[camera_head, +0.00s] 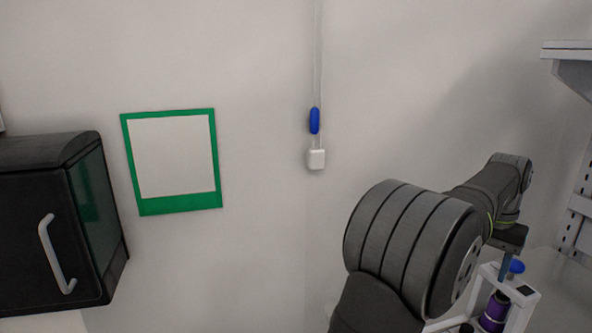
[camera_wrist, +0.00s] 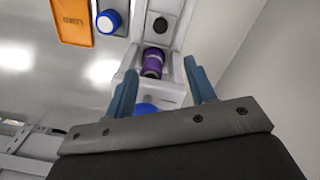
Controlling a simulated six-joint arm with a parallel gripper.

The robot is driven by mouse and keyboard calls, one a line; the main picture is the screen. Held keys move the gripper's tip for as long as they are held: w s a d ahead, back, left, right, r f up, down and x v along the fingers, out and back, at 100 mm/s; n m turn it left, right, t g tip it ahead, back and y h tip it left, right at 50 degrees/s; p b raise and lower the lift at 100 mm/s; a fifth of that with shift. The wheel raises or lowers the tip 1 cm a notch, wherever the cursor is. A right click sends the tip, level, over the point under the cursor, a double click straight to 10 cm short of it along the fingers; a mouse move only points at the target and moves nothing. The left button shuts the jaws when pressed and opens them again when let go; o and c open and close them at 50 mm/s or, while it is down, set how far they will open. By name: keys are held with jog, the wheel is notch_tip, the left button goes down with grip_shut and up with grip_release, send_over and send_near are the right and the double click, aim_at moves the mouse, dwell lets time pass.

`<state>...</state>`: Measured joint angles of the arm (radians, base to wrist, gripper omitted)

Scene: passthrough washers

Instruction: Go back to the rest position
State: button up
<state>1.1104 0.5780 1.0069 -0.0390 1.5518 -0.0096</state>
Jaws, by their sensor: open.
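My gripper (camera_wrist: 161,68) is open, its two blue-grey fingers spread apart in the wrist view. In the head view my gripper (camera_head: 507,264) is at the lower right, just above a white frame-like holder (camera_head: 524,294). A blue round-topped part (camera_wrist: 145,108) shows between the fingers, partly hidden by the gripper's body; I cannot tell whether they touch. A purple cylinder (camera_wrist: 152,62) sits in the white holder beyond the fingertips. It also shows in the head view (camera_head: 495,310).
The wrist view shows an orange tray (camera_wrist: 74,22), a blue-topped round container (camera_wrist: 108,21) and a dark round part (camera_wrist: 160,25). A black cabinet (camera_head: 50,225) stands at left. A blue pull (camera_head: 314,120) hangs on the wall. A shelf (camera_head: 568,50) juts out upper right.

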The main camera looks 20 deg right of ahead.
aim_at(468, 327)
jog(key=f, duration=1.7)
jog(key=shift+s+d+f, duration=0.1)
jog(key=shift+s+f, duration=0.2)
jog(key=a, duration=1.1)
notch_tip(468, 327, up, 16)
jog(key=r, duration=0.1)
jog(key=d+r+m, duration=0.4)
jog(key=r, duration=0.1)
jog(key=shift+d+m, duration=0.35)
jog(key=shift+m, duration=0.05)
jog(key=shift+w, duration=0.1)
